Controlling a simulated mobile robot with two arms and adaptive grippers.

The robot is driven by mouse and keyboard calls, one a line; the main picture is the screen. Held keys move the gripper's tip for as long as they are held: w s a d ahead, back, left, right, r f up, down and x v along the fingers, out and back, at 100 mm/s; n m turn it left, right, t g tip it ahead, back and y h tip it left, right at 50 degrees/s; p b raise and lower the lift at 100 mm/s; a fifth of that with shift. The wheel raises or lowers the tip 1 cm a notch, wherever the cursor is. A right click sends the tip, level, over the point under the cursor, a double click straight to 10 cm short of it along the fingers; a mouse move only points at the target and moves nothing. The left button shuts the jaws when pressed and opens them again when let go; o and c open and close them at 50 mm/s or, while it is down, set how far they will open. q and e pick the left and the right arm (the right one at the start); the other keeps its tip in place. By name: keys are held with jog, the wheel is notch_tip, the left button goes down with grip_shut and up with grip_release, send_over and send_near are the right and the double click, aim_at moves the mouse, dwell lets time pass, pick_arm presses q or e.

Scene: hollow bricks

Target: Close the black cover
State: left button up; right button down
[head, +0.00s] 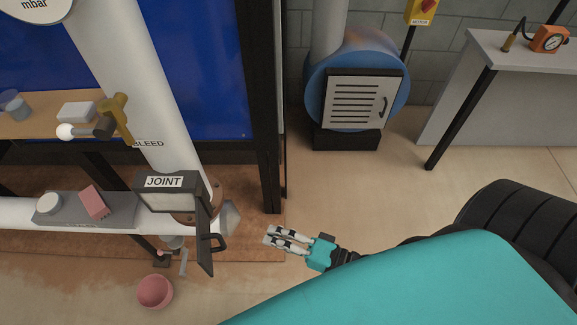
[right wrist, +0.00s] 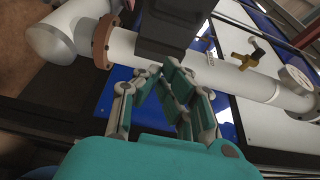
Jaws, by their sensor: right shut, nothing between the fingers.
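The black cover (head: 204,240) stands swung open at the right side of the box labelled JOINT (head: 165,182), in the head view. Its dark handle (head: 217,243) sticks out to the right. The box's pale inside shows to the left of the cover. My right gripper (head: 268,236) is to the right of the cover, apart from it, with its fingers pointing left towards the handle. It is shut and empty. In the right wrist view its fingertips (right wrist: 160,70) come together just below a dark block (right wrist: 170,28); I cannot tell if this is the cover or the box. My left gripper is out of view.
A white pipe (head: 125,85) with a flange runs behind the box. A pink bowl (head: 155,291) lies on the floor below. A blue drum with a vented door (head: 362,100) stands behind.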

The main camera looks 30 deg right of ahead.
aim_at(213, 236)
jog(key=w+a+p, duration=0.1)
jog(key=w+a, duration=0.2)
jog(key=a, duration=0.3)
jog(key=shift+w+a, duration=0.35)
jog(key=shift+w, duration=0.05)
